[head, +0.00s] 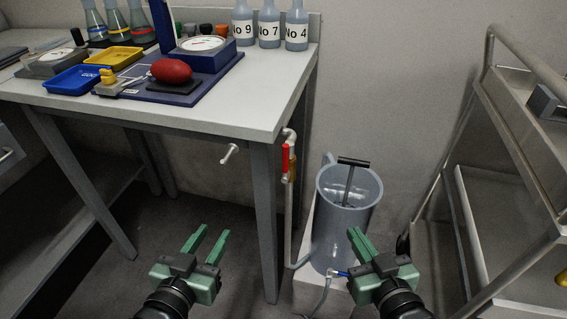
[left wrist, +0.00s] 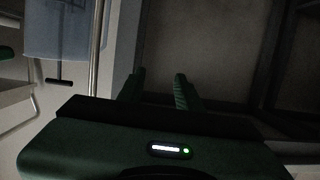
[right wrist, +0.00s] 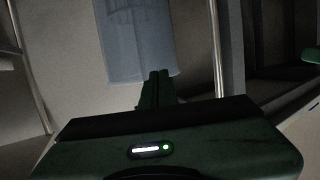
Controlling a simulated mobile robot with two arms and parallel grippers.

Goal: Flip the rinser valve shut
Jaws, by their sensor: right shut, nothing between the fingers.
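The rinser valve's red lever (head: 285,158) stands upright on a pale pipe (head: 289,215) beside the bench's front right leg. The grey-blue rinser bucket (head: 330,225) stands right of the pipe, with a black T-handle (head: 353,162) rising from it. My left gripper (head: 210,232) is open and empty, low in front of the bench and left of the valve. My right gripper (head: 353,231) is shut and empty, in front of the bucket and right of and below the valve. The bucket also shows in the right wrist view (right wrist: 135,40). I cannot make out the lever in either wrist view.
The white bench (head: 265,115) holds bottles, flasks, trays and a red bulb (head: 171,70). Its front right leg (head: 263,220) stands between my left gripper and the pipe. A metal cart (head: 500,120) stands at the right. A hose (head: 322,295) runs low by the bucket.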

